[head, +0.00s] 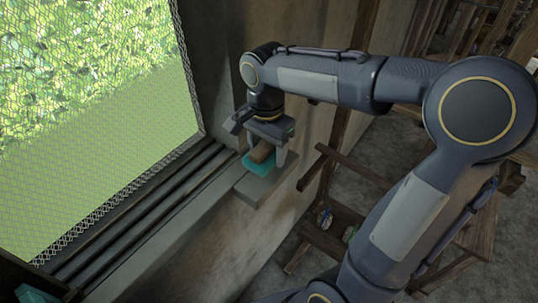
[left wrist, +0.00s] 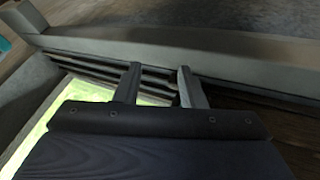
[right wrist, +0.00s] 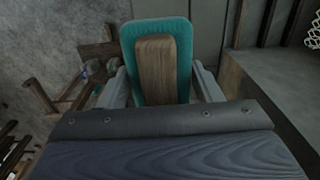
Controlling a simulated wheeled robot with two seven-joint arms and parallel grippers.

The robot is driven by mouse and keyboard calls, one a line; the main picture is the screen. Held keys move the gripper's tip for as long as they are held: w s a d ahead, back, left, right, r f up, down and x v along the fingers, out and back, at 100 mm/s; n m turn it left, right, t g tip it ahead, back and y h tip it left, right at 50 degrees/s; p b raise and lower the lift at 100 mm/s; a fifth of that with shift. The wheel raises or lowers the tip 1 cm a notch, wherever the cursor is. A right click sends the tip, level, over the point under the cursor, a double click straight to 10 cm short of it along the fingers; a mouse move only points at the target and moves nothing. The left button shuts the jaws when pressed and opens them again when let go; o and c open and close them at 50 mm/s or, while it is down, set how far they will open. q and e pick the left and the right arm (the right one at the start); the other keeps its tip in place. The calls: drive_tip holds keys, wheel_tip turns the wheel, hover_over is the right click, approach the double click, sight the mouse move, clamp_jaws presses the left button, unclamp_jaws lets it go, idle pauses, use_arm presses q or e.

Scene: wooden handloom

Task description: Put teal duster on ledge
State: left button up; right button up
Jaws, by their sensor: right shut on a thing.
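The teal duster (head: 257,165) has a flat teal pad and a brown wooden block handle. My right gripper (head: 266,150) is shut on the wooden handle (right wrist: 155,70), with the teal pad (right wrist: 183,45) facing away from the wrist. In the head view the duster is over or on the grey ledge (head: 262,192) at the right end of the window sill; I cannot tell whether it touches. My left gripper (left wrist: 158,85) shows in the left wrist view, its fingers apart with nothing between them. It is not clearly seen in the head view.
The window with wire mesh (head: 90,110) is at the left, above a grooved sill (head: 150,200). A teal thing (head: 35,294) is cut off at the bottom left. Wooden frames (head: 335,225) stand on the floor right of the wall. The ledge's front part is bare.

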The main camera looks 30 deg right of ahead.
sight(269, 159)
drive_tip(key=shift+w+d+f, duration=0.35)
drive_tip(key=shift+w+f, duration=0.05)
drive_tip(key=shift+f, duration=0.25)
drive_tip(key=f, duration=0.3)
drive_tip(key=shift+w+d, duration=0.25)
drive_tip(key=shift+d, duration=0.05)
drive_tip(key=shift+f, duration=0.5)
drive_tip(key=shift+f, duration=0.1)
drive_tip(key=shift+f, duration=0.15)
drive_tip(key=o, duration=0.9)
drive_tip(key=shift+o, duration=0.2)
